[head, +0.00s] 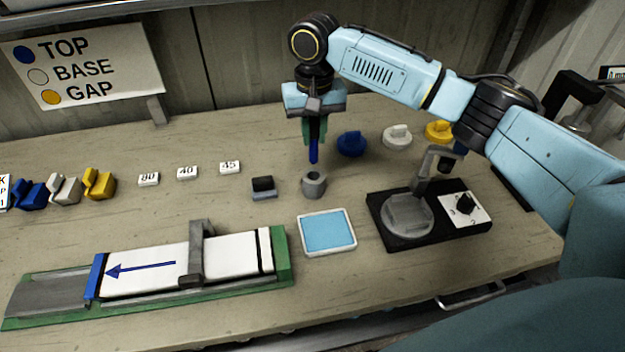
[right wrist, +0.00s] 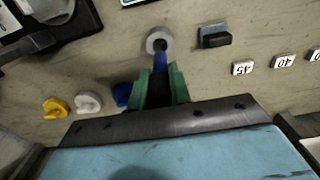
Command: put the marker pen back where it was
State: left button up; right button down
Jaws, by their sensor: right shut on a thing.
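A blue marker pen (head: 313,150) points downward in my right gripper (head: 314,130), which is shut on it. Its lower tip is just above a grey round holder (head: 314,184) with a dark hole in its top. In the right wrist view the pen (right wrist: 160,63) sticks out between the green fingers of the gripper (right wrist: 162,85). Its tip there overlaps the near rim of the holder (right wrist: 158,41). I cannot tell whether the tip touches the holder. My left gripper is not in view.
A dark block (head: 263,187) stands left of the holder, and a blue pad in a white tray (head: 327,232) lies in front. Blue (head: 351,144), white (head: 397,137) and yellow (head: 439,131) knobbed pieces stand behind right. A green-railed core liner cradle (head: 285,255) lies front left.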

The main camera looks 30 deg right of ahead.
aim_at(314, 118)
notch_tip(314, 118, down, 9)
jog(key=shift+r+b, duration=0.2)
jog(key=shift+b, duration=0.25)
jog(key=shift+f, duration=0.15)
jog(key=c, duration=1.3)
grip_release()
notch_tip(314, 118, up, 12)
jog(key=shift+r+p, duration=0.15)
jog(key=shift+p, duration=0.55)
